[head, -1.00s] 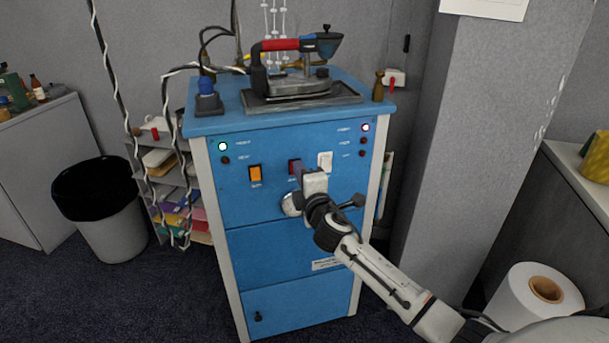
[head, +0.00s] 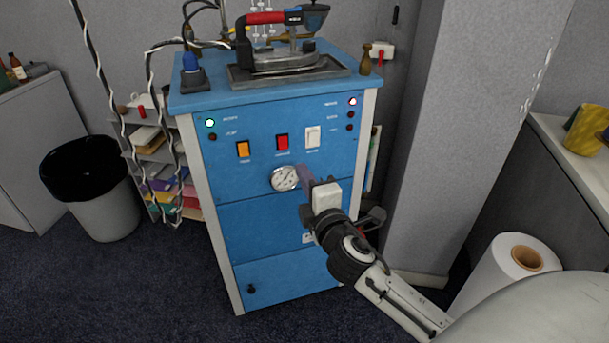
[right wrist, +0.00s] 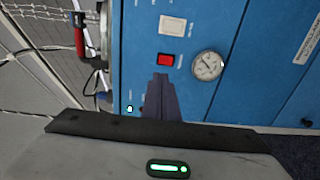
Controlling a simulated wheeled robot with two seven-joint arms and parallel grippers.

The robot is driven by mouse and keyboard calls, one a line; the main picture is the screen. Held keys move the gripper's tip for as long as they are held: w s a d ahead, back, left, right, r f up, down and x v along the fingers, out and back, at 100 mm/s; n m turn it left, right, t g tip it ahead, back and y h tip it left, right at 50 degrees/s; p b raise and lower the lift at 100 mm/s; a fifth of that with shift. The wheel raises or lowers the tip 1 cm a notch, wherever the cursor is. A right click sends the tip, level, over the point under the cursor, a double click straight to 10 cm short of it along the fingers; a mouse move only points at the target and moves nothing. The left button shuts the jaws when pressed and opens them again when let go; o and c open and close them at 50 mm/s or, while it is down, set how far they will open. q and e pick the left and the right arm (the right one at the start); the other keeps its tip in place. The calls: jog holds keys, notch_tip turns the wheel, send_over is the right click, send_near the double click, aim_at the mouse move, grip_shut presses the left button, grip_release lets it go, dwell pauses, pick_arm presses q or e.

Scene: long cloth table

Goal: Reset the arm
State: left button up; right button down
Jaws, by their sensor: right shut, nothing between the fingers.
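My right arm comes in from the lower right of the head view. Its gripper (head: 303,174) is shut and empty, in front of the blue cabinet (head: 262,225), just right of the round gauge (head: 285,178). In the right wrist view the closed fingers (right wrist: 161,82) point at the panel, near the red switch (right wrist: 166,60); I cannot tell the exact gap. The panel also has an orange switch (head: 243,149) and a white switch (head: 312,136). A green lamp (head: 210,123) and a pinkish lamp (head: 352,101) are lit. My left gripper is not in view.
An iron (head: 282,45) with a red handle rests on a tray on the cabinet top. A black-lined bin (head: 90,185) stands left. A grey pillar (head: 455,140) and a paper roll (head: 505,270) are at the right. Cables hang left of the cabinet.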

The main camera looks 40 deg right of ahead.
dwell(0.4)
jog(key=s+a+f+m+g+y, duration=0.4)
jog(key=s+a+f+m, duration=0.2)
jog(key=s+a+f, duration=0.3)
jog(key=s+a+f+m+g+y, duration=0.3)
jog(key=s+a+f+m, duration=0.3)
jog(key=s+f, duration=1)
jog(key=a+f+g, duration=0.1)
jog(key=a+f, duration=0.2)
jog(key=f, duration=0.1)
jog(key=shift+s+a+y, duration=0.15)
jog(key=shift+s+y, duration=0.05)
jog(key=shift+y, duration=0.2)
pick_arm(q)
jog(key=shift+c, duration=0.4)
